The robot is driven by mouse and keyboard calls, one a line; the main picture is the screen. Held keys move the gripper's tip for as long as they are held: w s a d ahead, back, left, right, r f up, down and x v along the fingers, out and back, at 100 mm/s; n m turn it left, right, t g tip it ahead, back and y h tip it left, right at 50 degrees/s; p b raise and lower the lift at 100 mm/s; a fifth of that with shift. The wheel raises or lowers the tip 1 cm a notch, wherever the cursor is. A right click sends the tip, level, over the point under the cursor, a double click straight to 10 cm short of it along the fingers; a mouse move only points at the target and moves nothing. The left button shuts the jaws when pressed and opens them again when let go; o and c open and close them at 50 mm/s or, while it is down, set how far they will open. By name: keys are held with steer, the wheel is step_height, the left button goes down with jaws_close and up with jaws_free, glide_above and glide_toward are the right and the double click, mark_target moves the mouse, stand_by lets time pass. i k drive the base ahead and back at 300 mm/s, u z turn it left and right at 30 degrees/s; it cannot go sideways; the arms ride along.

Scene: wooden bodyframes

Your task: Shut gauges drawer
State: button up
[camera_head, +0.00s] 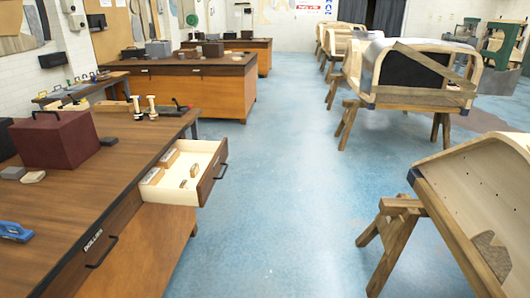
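An open drawer (193,148) sticks out of the right side of the near workbench (110,170), over the aisle. Its inside is pale wood and holds several small wooden pieces. Its dark brown front (211,175) faces right and bears a dark handle (221,171). I cannot read any label on this front, so I cannot tell by its wording that it is the gauges drawer. A nearer drawer (95,242) in the same bench is shut and is labelled "DOLLIES". My gripper is not in view.
A dark red box (54,140), a blue tool (15,231) and small blocks stand on the near bench. Another bench (190,78) stands beyond. Wooden frames on trestles (395,235) line the right. The blue floor (290,160) between is clear.

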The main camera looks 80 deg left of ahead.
mark_target(161, 184)
steer(key=u, duration=2.5)
steer(key=i, duration=2.1)
steer(key=u, duration=0.45)
